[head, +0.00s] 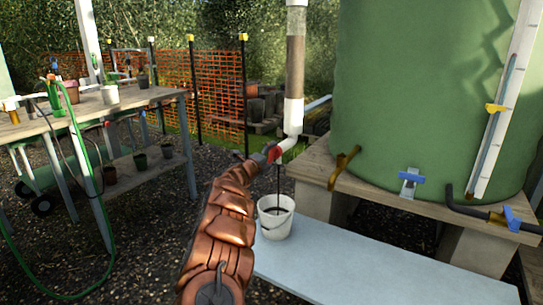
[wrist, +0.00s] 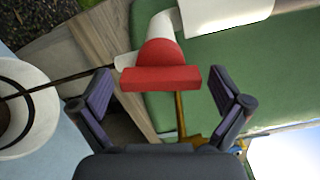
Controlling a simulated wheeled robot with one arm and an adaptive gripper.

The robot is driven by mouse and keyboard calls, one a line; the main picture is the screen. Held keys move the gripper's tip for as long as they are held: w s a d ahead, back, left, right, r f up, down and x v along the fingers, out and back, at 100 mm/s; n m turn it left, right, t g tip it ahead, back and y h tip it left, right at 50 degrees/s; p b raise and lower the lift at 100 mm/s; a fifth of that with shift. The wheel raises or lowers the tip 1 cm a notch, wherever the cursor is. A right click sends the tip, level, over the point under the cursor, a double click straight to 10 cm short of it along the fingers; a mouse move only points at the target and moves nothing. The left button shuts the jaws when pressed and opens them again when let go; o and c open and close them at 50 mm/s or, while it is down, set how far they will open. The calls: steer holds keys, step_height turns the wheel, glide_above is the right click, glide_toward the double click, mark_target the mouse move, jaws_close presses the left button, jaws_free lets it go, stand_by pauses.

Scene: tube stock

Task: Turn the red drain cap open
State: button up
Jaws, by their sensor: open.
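The red drain cap (wrist: 160,77) sits on the end of the white pipe elbow (wrist: 159,28) in the wrist view, with its bar-shaped grip facing me. My gripper (wrist: 165,98) is open, one finger on each side of the cap's bar, with a gap on both sides. In the head view the cap (head: 274,152) shows as a small red patch at the foot of the vertical pipe (head: 294,70). My gripper (head: 268,155) is at the cap there, and my arm hides part of this spot. A thin dark stream runs down below the cap.
A white bucket (head: 275,222) stands below the cap on a pale blue board (head: 370,275). A green tank (head: 425,100) stands on a wooden platform (head: 390,195) at right, with a brass tap (head: 342,167) near the cap. A potting bench (head: 100,105) is at left.

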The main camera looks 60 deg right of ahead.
steer(key=a, duration=1.1)
steer(key=shift+s+a, duration=0.2)
stand_by(0.6)
